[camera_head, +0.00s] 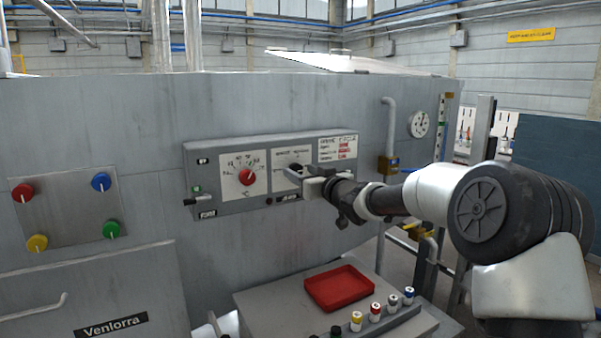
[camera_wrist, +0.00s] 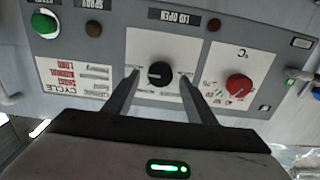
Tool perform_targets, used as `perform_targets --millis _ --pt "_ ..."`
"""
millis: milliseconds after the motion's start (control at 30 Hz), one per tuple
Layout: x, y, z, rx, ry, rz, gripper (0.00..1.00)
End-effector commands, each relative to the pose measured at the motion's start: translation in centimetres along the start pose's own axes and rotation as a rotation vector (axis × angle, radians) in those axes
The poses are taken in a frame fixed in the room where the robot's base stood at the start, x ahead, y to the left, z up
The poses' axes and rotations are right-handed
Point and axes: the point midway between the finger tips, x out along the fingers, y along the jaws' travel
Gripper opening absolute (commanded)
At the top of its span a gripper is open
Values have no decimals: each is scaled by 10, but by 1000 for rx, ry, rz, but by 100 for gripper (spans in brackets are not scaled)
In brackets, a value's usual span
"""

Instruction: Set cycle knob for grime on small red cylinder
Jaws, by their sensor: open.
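The control panel (camera_head: 232,157) is on the grey machine front. In the wrist view, its black knob (camera_wrist: 159,73) sits on a white dial plate, with small print around it. My gripper (camera_wrist: 158,82) is open, one finger on each side of the knob; I cannot tell whether they touch it. In the head view my gripper (camera_head: 300,178) is at the panel and partly covers this knob. The cycle card (camera_head: 338,148) is at the panel's upper right; it also shows in the wrist view (camera_wrist: 88,78), too small to read fully. A small red-banded cylinder (camera_head: 375,312) stands on the grey ledge below.
A red temperature knob (camera_head: 246,177) is left of the black knob in the head view. A small lever (camera_head: 197,200) sticks out at the panel's left. An empty red tray (camera_head: 339,288) lies below, near several other small cylinders. A valved pipe (camera_head: 389,135) stands right.

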Motion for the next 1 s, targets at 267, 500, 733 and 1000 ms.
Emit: perform_targets --millis 267,500,733,1000 --pt "12 0 0 -1 -1 0 51" --pt "12 0 0 -1 0 0 39" --pt "12 0 0 -1 0 0 10" --pt "12 -1 1 -43 0 0 10"
